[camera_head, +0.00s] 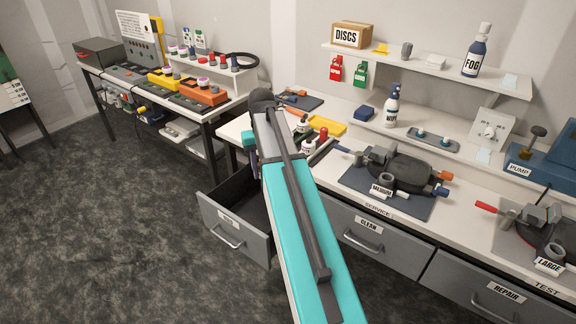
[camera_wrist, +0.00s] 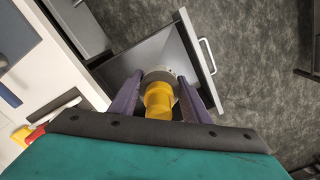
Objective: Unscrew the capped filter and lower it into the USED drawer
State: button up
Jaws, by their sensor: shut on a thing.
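My gripper (camera_wrist: 160,88) shows in the wrist view with its two purple fingers shut on the capped filter (camera_wrist: 158,98), a yellow body with a pale grey round part at its far end. The filter is over the open drawer (camera_wrist: 133,60), apart from its front wall as far as I can tell. In the head view this open drawer (camera_head: 233,240) is pulled out at the left of the bench, and its label is too small to read. My arm hides the filter and most of my gripper in that view.
The CLEAN drawer (camera_head: 356,236) and REPAIR drawer (camera_head: 490,297) are shut. A MEDIUM fixture (camera_head: 402,172) and a LARGE fixture (camera_head: 545,232) stand on the bench. Bottles and a yellow tray (camera_head: 328,126) lie near my arm. The floor in front is clear.

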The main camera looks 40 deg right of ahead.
jog(key=a+f+n+b, duration=0.1)
jog(key=a+n, duration=0.2)
jog(key=a, duration=0.5)
jog(key=w+a+f+n+b, duration=0.1)
jog(key=a+f+n+b, duration=0.1)
jog(key=a, duration=0.6)
jog(key=w+a+f+n+b, duration=0.1)
jog(key=a+n, duration=0.3)
jog(key=a, duration=0.4)
jog(key=shift+w+a+f+n+b, duration=0.15)
jog(key=shift+a+f+n+b, duration=0.05)
jog(key=shift+n+b, duration=0.15)
